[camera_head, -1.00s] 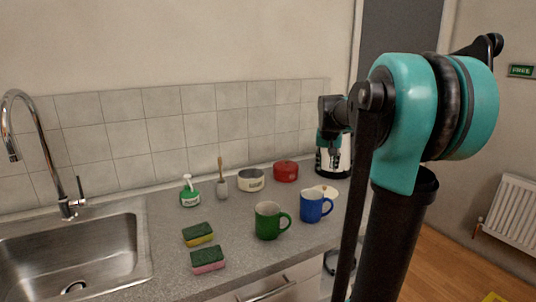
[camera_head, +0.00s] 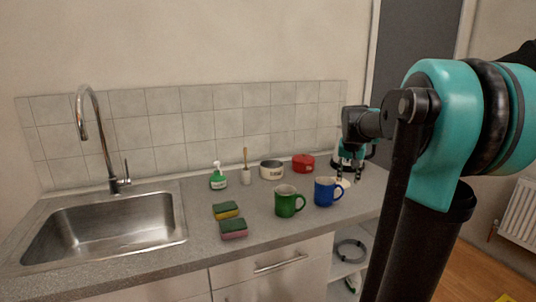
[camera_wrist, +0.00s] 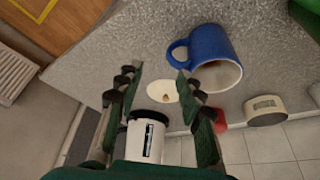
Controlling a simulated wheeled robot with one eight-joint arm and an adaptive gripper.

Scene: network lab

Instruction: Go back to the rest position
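My gripper (camera_head: 348,177) is at the right end of the counter in the head view, fingers pointing down and apart. In the wrist view its two fingers (camera_wrist: 160,74) are spread with nothing held between them. A small cream lid with a knob (camera_wrist: 163,91) lies on the counter beyond the fingers. A blue mug (camera_wrist: 212,58) stands close beside the right finger; it also shows in the head view (camera_head: 326,192). A white canister with a black lid (camera_wrist: 146,139) stands near the fingers in the wrist view.
A green mug (camera_head: 288,201), two sponges (camera_head: 229,220), a soap bottle (camera_head: 218,179), a brush in a holder (camera_head: 246,174), a cream pot (camera_head: 271,170) and a red pot (camera_head: 304,163) stand on the counter (camera_head: 190,268). The sink (camera_head: 100,229) is at left.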

